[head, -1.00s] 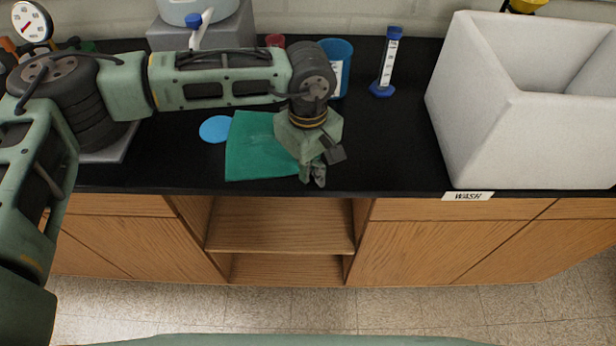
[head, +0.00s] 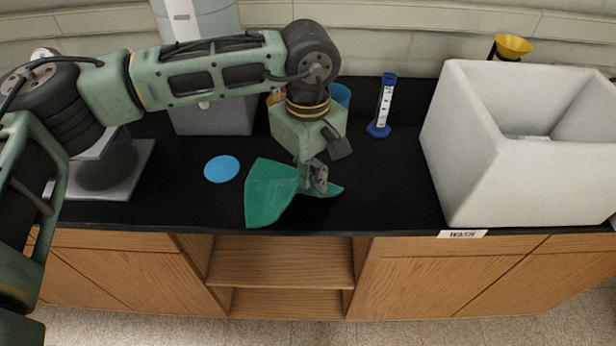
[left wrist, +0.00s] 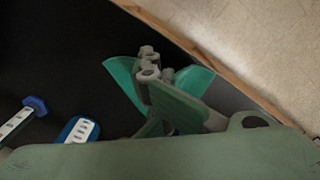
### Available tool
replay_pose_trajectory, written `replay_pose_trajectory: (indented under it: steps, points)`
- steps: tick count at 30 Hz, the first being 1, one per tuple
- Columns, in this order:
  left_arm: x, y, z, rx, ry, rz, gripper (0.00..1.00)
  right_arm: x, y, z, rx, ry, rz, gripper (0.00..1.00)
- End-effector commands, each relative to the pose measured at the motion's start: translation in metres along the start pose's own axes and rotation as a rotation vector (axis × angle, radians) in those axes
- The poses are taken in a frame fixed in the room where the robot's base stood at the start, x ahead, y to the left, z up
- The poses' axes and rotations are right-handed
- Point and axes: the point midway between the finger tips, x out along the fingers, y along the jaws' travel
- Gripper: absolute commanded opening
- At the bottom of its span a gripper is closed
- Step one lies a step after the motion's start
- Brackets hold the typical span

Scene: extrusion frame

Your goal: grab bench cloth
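The bench cloth (head: 270,194) is a green cloth on the black bench top, near the front edge. It is bunched and partly lifted, with folds fanning out on both sides of my left gripper (head: 313,180). My left gripper points down and is shut on the cloth. In the left wrist view the cloth (left wrist: 124,76) shows on both sides of the left gripper's fingers (left wrist: 150,75). The fingers hide the pinched part. My right gripper is not in view.
A blue disc (head: 222,169) lies left of the cloth. A blue-based cylinder (head: 384,105) and a blue cup (head: 340,96) stand behind. A large white basin (head: 480,160) stands at the right, above a WASH label (head: 463,234). The bench between cloth and basin is clear.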

Motion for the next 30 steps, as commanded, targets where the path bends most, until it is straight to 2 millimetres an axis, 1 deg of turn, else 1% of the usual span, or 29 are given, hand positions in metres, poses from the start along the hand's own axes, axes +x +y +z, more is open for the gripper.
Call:
replay_pose_trajectory:
  steps: [1,6,9,12,17,20,24,27,30]
  points:
    - [-0.013,0.001,0.000,0.000,0.001,0.004,0.00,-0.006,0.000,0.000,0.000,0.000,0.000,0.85]
    - [-0.057,0.001,0.000,0.000,0.002,0.004,0.00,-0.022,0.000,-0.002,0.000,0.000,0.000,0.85]
    - [-0.077,0.001,0.000,0.000,0.002,0.004,0.00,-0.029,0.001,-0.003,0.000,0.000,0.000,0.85]
    - [-0.086,0.001,0.000,0.000,0.000,0.003,0.00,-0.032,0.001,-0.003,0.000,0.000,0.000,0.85]
    - [-0.095,0.001,0.000,0.000,0.000,0.003,0.00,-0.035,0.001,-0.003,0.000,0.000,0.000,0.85]
    - [-0.113,0.001,0.000,0.000,0.002,0.004,0.00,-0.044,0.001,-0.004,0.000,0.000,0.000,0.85]
    - [-0.149,0.001,0.000,0.001,0.002,0.004,0.00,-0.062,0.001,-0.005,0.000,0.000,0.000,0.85]
    - [-0.171,0.001,0.000,0.001,0.002,0.004,0.00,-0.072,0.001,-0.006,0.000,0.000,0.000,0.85]
    - [-0.179,0.000,0.000,0.001,0.001,0.002,0.00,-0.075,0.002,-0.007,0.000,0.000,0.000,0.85]
